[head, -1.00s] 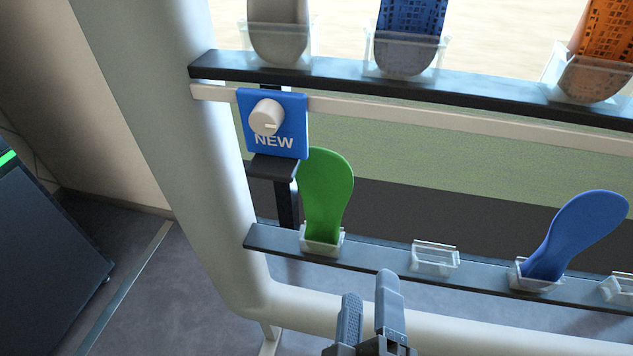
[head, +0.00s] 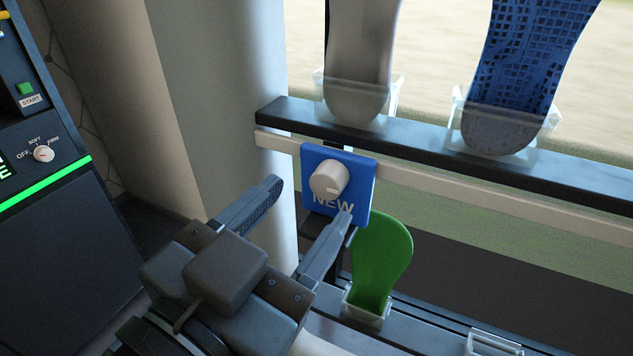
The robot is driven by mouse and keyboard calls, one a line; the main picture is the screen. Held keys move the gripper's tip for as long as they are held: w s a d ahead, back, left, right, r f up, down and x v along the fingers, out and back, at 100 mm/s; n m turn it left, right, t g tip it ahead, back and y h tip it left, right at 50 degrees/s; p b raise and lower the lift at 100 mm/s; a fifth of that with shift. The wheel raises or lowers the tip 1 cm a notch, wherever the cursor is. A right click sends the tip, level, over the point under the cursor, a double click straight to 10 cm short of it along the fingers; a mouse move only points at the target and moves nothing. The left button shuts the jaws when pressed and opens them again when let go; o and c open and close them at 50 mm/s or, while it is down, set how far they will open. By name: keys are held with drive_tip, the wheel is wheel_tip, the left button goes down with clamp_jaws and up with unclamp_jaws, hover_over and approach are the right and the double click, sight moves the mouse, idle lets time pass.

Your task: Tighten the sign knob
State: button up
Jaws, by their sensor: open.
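The sign knob (head: 328,179) is a round off-white knob with a light pointer mark. It sits on the blue sign (head: 361,186) marked "NEW", which is on the pale rail at the left end of the rack. My gripper (head: 313,197) is open and empty, in front of and to the lower left of the knob. One finger is left of the sign, before the white post. The tip of the other overlaps the sign's lower edge in the picture. I cannot tell whether it touches the sign.
A green insole (head: 381,262) stands in a clear holder just below right of the sign. Grey (head: 358,60) and blue lattice (head: 515,85) insoles stand on the black upper shelf (head: 420,152). A thick white post (head: 222,90) is at left. A dark machine (head: 60,240) stands far left.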

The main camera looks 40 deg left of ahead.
sight(323, 186)
drive_tip(key=shift+w+a+p, duration=0.15)
drive_tip(key=shift+w+a, duration=0.05)
drive_tip(key=shift+w, duration=0.75)
drive_tip(key=shift+w+a+p, duration=0.15)
drive_tip(key=shift+w, duration=0.8)
drive_tip(key=shift+c, duration=0.3)
drive_tip(key=c, duration=1)
